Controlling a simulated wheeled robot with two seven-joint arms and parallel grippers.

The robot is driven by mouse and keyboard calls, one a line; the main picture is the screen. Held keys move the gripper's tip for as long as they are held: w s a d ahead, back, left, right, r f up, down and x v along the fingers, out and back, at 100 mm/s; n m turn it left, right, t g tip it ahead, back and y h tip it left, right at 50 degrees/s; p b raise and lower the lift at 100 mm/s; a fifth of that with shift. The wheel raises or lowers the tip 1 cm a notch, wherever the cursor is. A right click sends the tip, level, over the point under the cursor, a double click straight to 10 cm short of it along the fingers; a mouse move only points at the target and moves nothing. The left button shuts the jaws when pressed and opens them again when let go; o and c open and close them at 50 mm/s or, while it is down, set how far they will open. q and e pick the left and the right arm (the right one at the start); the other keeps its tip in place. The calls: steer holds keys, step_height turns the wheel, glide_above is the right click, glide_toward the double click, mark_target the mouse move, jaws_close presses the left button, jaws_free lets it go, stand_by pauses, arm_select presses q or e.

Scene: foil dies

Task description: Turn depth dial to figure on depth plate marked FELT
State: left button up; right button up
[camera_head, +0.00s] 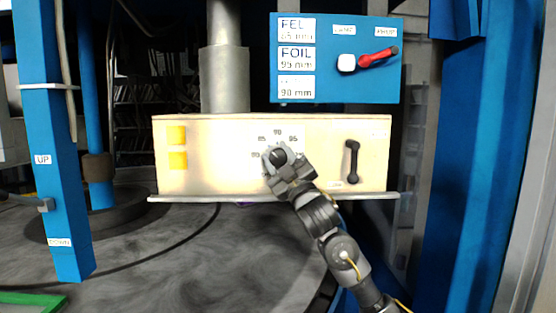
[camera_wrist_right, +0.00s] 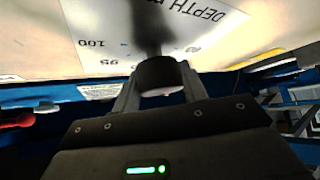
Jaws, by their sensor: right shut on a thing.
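The dark round depth dial (camera_head: 277,156) sits on the cream front panel, with figures such as 85, 90 and 95 around it. My right gripper (camera_head: 279,160) is shut on the dial, reaching it from the lower right. In the right wrist view the dark dial (camera_wrist_right: 160,75) is between the fingers, near printed "DEPTH", 95 and 100. Which figure the dial points to is hidden. The depth plate marked FEL, its end unclear (camera_head: 296,29), is top left on the blue board; its figure looks like 85 mm but is blurred. My left gripper is out of view.
The blue board (camera_head: 335,92) also carries a FOIL 95 mm plate (camera_head: 296,58), a 90 mm plate (camera_head: 296,87) and a red-handled lever (camera_head: 378,57). Two yellow blocks (camera_head: 177,135) and a black handle (camera_head: 352,162) flank the dial. A blue post marked UP and DOWN (camera_head: 50,120) stands left.

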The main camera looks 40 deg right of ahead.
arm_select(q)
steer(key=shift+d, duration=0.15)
arm_select(e)
steer(key=o, duration=1)
steer(key=shift+c, duration=0.2)
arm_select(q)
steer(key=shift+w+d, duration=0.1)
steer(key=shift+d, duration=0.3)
arm_select(e)
steer(key=shift+o, duration=0.2)
steer(key=shift+s+f, duration=0.1)
steer(key=shift+f, duration=0.05)
arm_select(q)
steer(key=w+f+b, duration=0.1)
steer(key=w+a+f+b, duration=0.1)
steer(key=b, duration=0.1)
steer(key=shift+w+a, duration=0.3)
arm_select(e)
steer(key=d+v, duration=0.1)
steer(key=v, duration=0.9)
steer(key=shift+s+a, duration=0.2)
steer(key=shift+a, duration=0.3)
steer(key=shift+f, duration=0.1)
